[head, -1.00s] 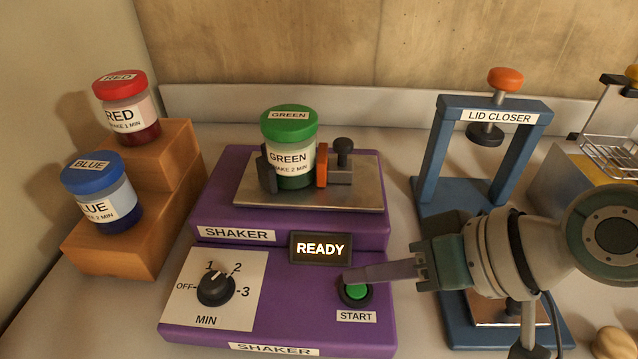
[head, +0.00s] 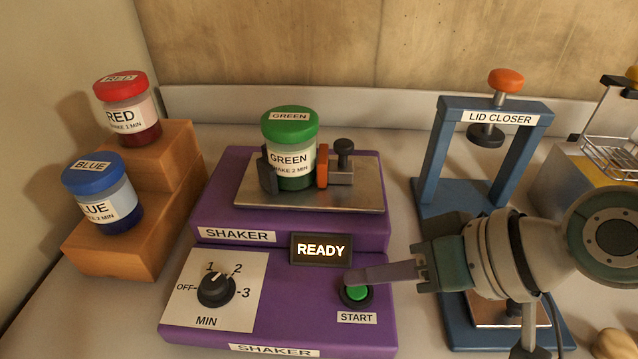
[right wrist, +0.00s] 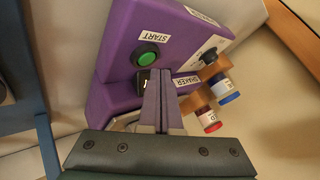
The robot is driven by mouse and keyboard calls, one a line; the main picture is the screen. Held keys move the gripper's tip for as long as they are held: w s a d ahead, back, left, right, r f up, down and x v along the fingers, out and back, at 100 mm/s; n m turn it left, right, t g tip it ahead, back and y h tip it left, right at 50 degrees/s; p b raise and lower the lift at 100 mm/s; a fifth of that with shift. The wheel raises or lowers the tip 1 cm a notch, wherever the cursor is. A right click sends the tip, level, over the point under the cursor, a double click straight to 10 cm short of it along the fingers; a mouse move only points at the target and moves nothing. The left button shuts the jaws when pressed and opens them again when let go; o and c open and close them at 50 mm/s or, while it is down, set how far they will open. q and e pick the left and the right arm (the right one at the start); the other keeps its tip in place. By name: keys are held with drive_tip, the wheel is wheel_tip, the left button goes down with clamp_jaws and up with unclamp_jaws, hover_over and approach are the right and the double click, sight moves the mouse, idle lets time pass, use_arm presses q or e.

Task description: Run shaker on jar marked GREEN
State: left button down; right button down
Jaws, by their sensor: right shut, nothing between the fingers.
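The GREEN jar (head: 289,150), with its green lid on, stands upright on the metal plate (head: 340,198) of the purple shaker (head: 220,218), between a dark jaw and an orange-faced clamp (head: 323,165). Its label reads SHAKE 2 MIN. The display (head: 320,249) reads READY. The MIN dial (head: 216,290) has its white mark pointing up, around 1 to 2; I cannot tell exactly which. My right gripper (head: 350,278) is shut and empty, its tips at the green START button (head: 355,293); contact is unclear. The button also shows in the right wrist view (right wrist: 147,60). My left gripper is out of view.
The RED jar (head: 128,108) and BLUE jar (head: 102,193) stand on a stepped wooden block (head: 110,250) at left. A blue lid closer (head: 430,160) stands right of the shaker, behind my right arm. A wire basket (head: 612,140) is at far right.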

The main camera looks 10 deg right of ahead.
drive_tip(key=shift+f, duration=0.1)
drive_tip(key=shift+f+b, duration=0.3)
idle(0.5)
drive_tip(key=shift+f+b, duration=0.3)
drive_tip(key=shift+f, duration=0.2)
drive_tip(key=shift+r, duration=0.15)
idle(0.5)
drive_tip(key=shift+r+p, duration=0.75)
drive_tip(key=shift+p, duration=0.25)
